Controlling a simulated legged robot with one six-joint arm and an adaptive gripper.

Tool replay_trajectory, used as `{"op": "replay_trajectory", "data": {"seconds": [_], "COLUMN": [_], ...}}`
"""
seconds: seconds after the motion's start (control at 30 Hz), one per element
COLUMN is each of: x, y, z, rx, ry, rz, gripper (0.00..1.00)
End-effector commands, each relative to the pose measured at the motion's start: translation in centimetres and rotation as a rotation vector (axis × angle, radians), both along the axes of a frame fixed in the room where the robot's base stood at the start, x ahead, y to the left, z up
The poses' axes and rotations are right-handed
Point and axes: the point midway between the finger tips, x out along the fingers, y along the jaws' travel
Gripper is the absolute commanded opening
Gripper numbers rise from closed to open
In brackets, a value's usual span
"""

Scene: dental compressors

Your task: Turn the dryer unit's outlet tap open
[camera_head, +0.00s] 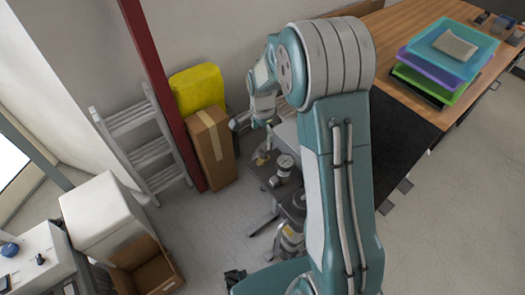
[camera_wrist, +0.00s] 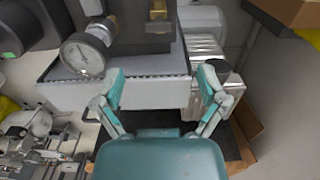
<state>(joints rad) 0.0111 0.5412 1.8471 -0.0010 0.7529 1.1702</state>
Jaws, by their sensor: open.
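My gripper (camera_wrist: 161,78) is open and empty in the wrist view, its two teal fingers spread wide. Beyond the fingertips is a grey unit with a dark top part (camera_wrist: 135,42), probably the dryer unit. A brass fitting (camera_wrist: 157,11) shows at the top edge, cut off by the frame. It may be the outlet tap, but its handle position cannot be told. A round white-faced gauge (camera_wrist: 84,55) sits left of it. In the head view my gripper (camera_head: 252,124) hangs above the grey equipment (camera_head: 272,172), partly hidden by my arm.
A cardboard box (camera_head: 211,150) and a yellow case (camera_head: 197,88) stand by the wall, behind a red post (camera_head: 163,95). A ladder (camera_head: 140,140) leans to their left. A wooden table (camera_head: 405,35) with stacked trays (camera_head: 450,50) is at right. The floor in front is partly clear.

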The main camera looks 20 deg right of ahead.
Motion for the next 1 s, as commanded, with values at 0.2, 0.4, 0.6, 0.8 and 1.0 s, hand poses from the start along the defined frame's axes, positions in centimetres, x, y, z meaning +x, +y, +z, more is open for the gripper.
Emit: {"op": "replay_trajectory", "data": {"seconds": [0.2, 0.4, 0.6, 0.8, 1.0], "x": [-0.1, -0.1, -0.1, -0.1, -0.1], "y": [-0.1, -0.1, -0.1, -0.1, -0.1], "z": [-3.9, -7.4, -9.5, -9.9, -9.9], "rx": [0.001, 0.002, 0.001, 0.000, 0.001], "ry": [0.005, 0.004, 0.000, -0.001, -0.001], "rz": [0.001, 0.002, 0.002, 0.002, 0.002], "gripper": [0.91, 0.91, 0.91, 0.91, 0.60]}}
